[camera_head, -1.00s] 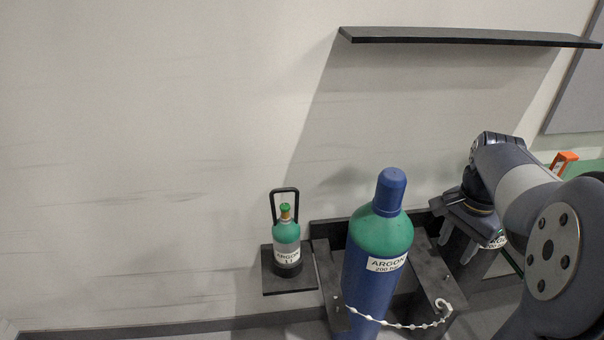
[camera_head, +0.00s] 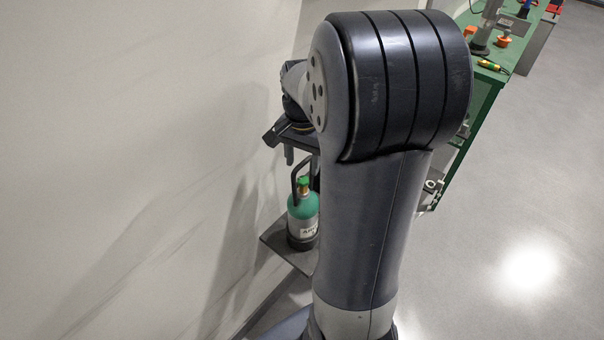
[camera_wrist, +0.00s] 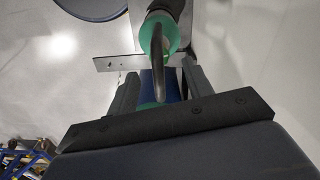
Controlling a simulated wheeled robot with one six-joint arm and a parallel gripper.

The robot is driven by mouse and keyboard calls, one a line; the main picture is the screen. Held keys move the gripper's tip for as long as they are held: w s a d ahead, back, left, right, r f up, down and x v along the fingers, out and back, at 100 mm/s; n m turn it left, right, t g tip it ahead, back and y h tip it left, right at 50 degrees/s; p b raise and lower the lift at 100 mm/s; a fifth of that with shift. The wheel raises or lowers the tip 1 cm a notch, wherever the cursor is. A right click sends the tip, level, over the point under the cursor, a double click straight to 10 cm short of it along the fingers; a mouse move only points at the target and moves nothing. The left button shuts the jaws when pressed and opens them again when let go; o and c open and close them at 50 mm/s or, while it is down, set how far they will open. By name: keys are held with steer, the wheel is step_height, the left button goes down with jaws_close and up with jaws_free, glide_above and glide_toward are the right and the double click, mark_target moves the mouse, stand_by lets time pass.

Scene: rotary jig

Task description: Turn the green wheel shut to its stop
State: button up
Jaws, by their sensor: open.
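The green wheel (camera_head: 304,181) tops the small argon bottle (camera_head: 303,212), which has a green shoulder, a white label and a black carrying handle (camera_head: 294,178). The bottle stands upright on a dark shelf (camera_head: 276,238). My gripper (camera_head: 290,156) is above the bottle, partly hidden by my own arm. In the wrist view my gripper (camera_wrist: 158,76) is open, its two fingers apart. A dark curved bar and green rounded shapes show between and beyond the fingers. I cannot tell which green part there is the wheel. No grip on the wheel is visible.
A pale wall runs along the left. A green workbench (camera_head: 484,88) with tools stands at the back right. The floor (camera_head: 510,210) at the right is clear. My arm covers the middle of the head view.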

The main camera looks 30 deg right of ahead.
mark_target(303, 179)
step_height(303, 179, down, 5)
steer(key=shift+d+f, duration=0.1)
stand_by(0.3)
steer(key=c, duration=1)
steer(key=shift+m, duration=1.4)
steer(key=o, duration=1)
